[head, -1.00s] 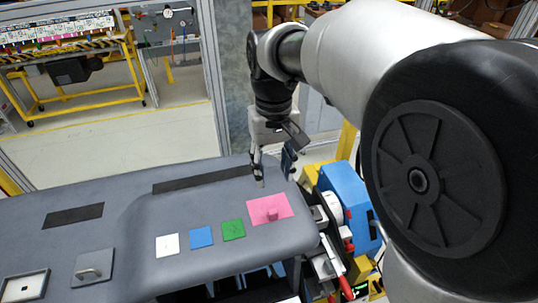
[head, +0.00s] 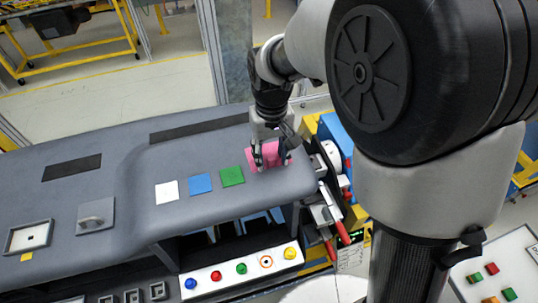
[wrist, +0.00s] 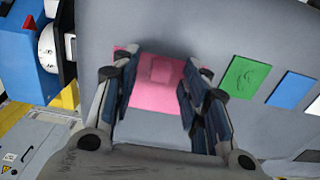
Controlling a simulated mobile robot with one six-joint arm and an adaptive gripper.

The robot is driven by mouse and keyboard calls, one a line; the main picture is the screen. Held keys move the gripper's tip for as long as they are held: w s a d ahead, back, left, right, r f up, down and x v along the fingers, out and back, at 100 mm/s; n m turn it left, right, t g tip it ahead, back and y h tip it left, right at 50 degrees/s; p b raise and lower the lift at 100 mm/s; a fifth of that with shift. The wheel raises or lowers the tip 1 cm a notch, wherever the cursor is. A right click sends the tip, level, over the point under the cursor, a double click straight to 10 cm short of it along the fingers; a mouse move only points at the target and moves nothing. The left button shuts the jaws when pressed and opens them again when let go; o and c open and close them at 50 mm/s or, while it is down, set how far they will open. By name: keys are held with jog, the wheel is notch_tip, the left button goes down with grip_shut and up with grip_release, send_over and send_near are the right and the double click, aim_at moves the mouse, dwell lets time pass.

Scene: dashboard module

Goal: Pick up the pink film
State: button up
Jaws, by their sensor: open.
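The pink film (head: 268,156) lies flat on the grey dashboard top (head: 130,205), near its right end. It has a small raised pink tab, seen in the wrist view (wrist: 160,70). My gripper (head: 271,163) is over the film, pointing down, with its fingers apart on either side of the tab. The wrist view shows the open fingers (wrist: 158,85) around the tab with nothing held. I cannot tell whether the fingertips touch the film.
Green (head: 232,176), blue (head: 200,183) and white (head: 166,191) squares lie left of the film. A grey handled plate (head: 95,216) is further left. A blue machine (head: 345,135) stands close to the dashboard's right end. A button panel (head: 242,270) is below the front edge.

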jog(key=shift+c, duration=0.4)
jog(key=c, duration=0.7)
